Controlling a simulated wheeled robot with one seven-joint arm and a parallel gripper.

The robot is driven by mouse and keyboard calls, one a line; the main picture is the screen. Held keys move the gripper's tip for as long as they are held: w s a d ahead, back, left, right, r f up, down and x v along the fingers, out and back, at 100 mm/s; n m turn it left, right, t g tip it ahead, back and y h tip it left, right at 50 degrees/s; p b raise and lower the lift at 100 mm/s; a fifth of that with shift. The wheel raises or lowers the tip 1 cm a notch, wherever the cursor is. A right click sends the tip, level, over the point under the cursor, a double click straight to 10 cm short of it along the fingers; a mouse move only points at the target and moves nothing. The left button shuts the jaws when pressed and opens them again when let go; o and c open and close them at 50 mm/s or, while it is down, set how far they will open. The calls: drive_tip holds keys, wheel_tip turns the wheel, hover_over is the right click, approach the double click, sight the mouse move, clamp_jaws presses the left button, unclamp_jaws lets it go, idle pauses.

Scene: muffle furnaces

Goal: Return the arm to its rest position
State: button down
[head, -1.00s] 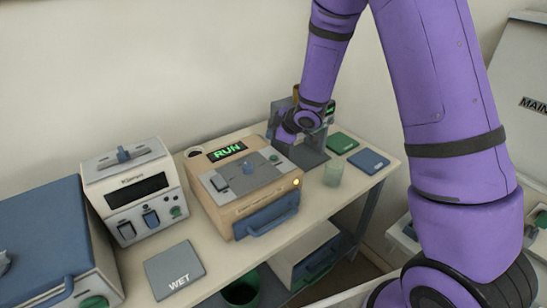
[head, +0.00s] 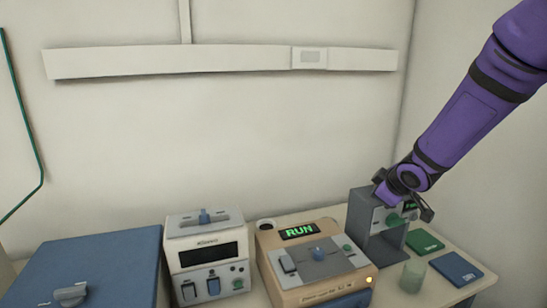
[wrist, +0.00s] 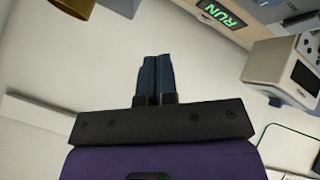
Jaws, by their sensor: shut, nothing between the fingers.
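My purple arm (head: 470,110) reaches down from the upper right in the head view. Its wrist end is in front of the grey device with a green display (head: 372,232) at the right of the bench. My gripper shows in the wrist view (wrist: 157,62), its two dark blue fingers side by side and shut with nothing between them. In the head view the fingers are mostly hidden and hard to make out behind the wrist.
The beige furnace (head: 318,290) shows RUN on its display. A white unit (head: 208,255) and a blue box (head: 100,265) stand to its left. A translucent cup (head: 412,276), a green mat (head: 424,242) and a blue mat (head: 456,268) lie at the right.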

drive_tip(key=s+d+r+m+g+h, duration=0.1)
drive_tip(key=s+d+r+m, duration=0.15)
drive_tip(key=s+r, duration=0.4)
drive_tip(key=s+d+r+m+h, duration=0.1)
drive_tip(key=s+d+r+m, duration=0.15)
drive_tip(key=s+r, duration=0.35)
drive_tip(key=s+a+r+m+g, duration=0.1)
drive_tip(key=s+m, duration=0.1)
drive_tip(key=s, duration=0.8)
drive_tip(key=s+a+r+m+g+y, duration=0.1)
drive_tip(key=s+a+m, duration=0.1)
drive_tip(key=s, duration=0.8)
drive_tip(key=shift+s+r+m+g, duration=0.15)
drive_tip(key=shift+s+m+g, duration=0.25)
drive_tip(key=shift+m, duration=0.3)
drive_tip(key=shift+w+a, duration=0.1)
idle(4.0)
